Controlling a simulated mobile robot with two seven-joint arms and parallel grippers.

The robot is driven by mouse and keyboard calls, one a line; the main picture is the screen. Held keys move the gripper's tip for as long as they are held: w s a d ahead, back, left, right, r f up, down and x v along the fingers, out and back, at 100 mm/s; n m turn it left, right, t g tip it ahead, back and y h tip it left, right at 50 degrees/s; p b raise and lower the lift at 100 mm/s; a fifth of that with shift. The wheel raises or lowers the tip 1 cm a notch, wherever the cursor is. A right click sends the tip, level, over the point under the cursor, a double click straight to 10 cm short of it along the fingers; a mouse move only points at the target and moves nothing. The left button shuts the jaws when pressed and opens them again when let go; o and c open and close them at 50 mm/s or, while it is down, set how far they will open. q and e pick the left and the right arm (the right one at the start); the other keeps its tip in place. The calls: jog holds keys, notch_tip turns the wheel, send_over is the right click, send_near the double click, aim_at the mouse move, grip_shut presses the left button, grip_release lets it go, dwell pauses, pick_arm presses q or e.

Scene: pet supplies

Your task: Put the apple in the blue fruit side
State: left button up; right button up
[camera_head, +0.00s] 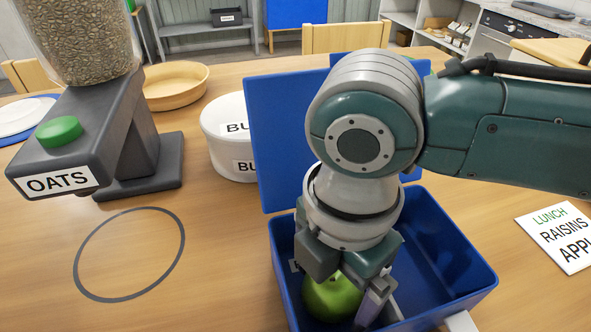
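A green apple (332,298) is low inside the left part of an open blue box (462,262). My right gripper (345,290) reaches down into the box from above. One finger lies along the apple's right side; the other fingertip is hidden, so whether the fingers grip the apple or stand apart from it cannot be told. A light divider edge (393,308) shows just right of that finger. A label at the box's left inner side is mostly covered by the gripper. Whether the apple touches the box floor is hidden. My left gripper is out of view.
The raised blue lid (280,130) stands behind the box. An oats dispenser (95,140) and a ring marking (80,262) are at left. A white round tub (222,140) and a wooden bowl (176,88) stand farther back. A lunch card (560,236) lies at right.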

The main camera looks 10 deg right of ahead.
aim_at(334, 279)
jog(key=shift+r, duration=0.35)
notch_tip(334, 279, up, 12)
jog(key=p, duration=0.2)
jog(key=s+a+f+m+t+y, duration=0.25)
jog(key=s+a+m+y, duration=0.2)
jog(key=m, duration=0.45)
jog(key=s+d+f+m+h, duration=0.1)
jog(key=s+d+m+h, duration=0.1)
jog(key=d+m, duration=0.4)
jog(key=s+d+f+m+t+h, duration=0.1)
jog(key=s+d+f+m+h, duration=0.1)
jog(key=s+d+m, duration=0.3)
jog(key=d+m, duration=0.1)
jog(key=d, duration=0.1)
jog(key=shift+d+f, duration=0.2)
jog(key=shift+d, duration=0.2)
jog(key=shift+r, duration=0.1)
